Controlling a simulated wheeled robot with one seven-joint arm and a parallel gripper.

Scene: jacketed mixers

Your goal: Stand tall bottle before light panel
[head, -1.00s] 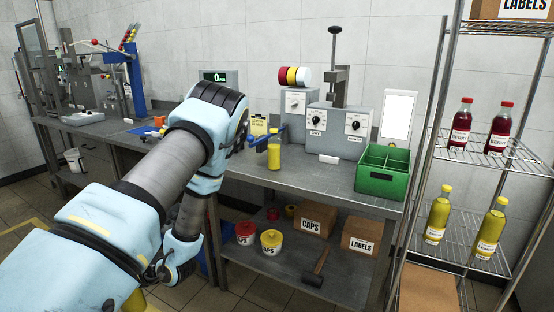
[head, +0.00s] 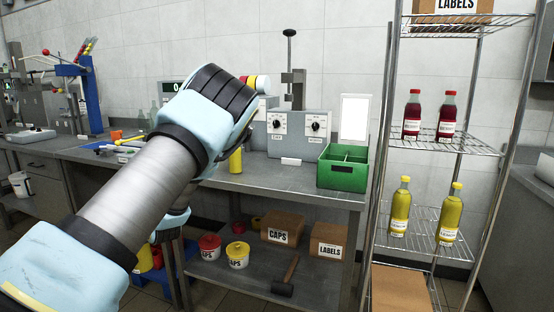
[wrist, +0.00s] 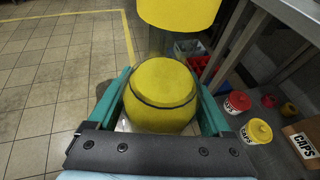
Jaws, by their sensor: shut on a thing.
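In the wrist view my gripper (wrist: 162,80) is shut on a rounded yellow bottle (wrist: 163,92) with a dark ring, held over the floor beside the bench. More yellow shows beyond it at the top edge, past a clear part. In the head view my arm hides the gripper and most of what it holds. The light panel (head: 354,117) is a bright white upright panel at the back of the bench (head: 265,187). A small yellow bottle (head: 235,161) shows at the bench front, partly behind my arm.
A green divided bin (head: 343,176) stands right in front of the panel. A grey mixer unit (head: 293,132) is left of it. A wire rack (head: 455,143) at right holds red and yellow bottles. Buckets, boxes and a mallet (head: 285,280) lie on the lower shelf.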

